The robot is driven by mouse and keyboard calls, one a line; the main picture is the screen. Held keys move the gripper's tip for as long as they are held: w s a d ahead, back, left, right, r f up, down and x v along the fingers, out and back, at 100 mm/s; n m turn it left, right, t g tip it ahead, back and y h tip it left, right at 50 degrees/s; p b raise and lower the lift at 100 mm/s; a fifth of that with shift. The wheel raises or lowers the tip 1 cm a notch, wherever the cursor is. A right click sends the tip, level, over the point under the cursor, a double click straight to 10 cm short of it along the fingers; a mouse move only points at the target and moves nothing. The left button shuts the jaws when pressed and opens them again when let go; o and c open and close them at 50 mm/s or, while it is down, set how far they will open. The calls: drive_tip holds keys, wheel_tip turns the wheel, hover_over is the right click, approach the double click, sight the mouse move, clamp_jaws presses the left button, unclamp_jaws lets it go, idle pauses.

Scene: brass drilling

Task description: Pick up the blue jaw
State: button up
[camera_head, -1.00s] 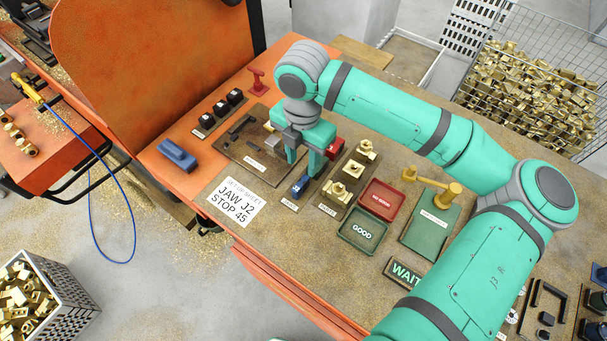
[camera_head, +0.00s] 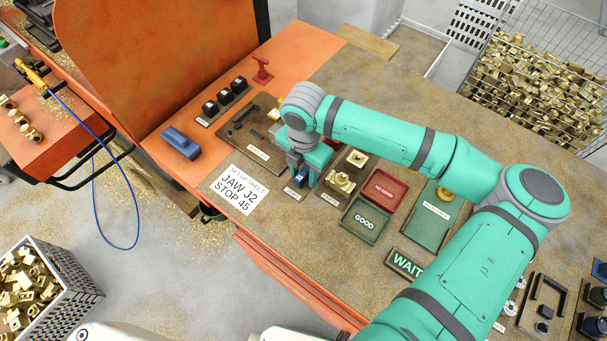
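A small dark blue jaw (camera_head: 299,181) with a white mark stands at the front of the jaw row on the bench, behind the JAWS label (camera_head: 291,195). A larger blue block (camera_head: 181,142) lies apart on the orange bench to the left.
The set-up sheet (camera_head: 240,190) reads JAW J2, STOP 45. Right of my gripper are brass parts (camera_head: 341,183), the red NO GOOD tray (camera_head: 384,188), the green GOOD tray (camera_head: 365,221) and a green board (camera_head: 431,215). Black blocks (camera_head: 226,97) stand behind left.

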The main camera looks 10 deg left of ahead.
clamp_jaws()
drive_tip(key=shift+r, duration=0.1)
drive_tip(key=shift+w+r, duration=0.1)
drive_tip(key=shift+r, duration=0.45)
drive_tip(key=s+a+r, duration=0.1)
drive_tip(key=s+r, duration=1)
drive_tip(key=s, duration=0.3)
drive_tip(key=shift+a+r, duration=0.35)
drive_tip(key=shift+a, duration=0.05)
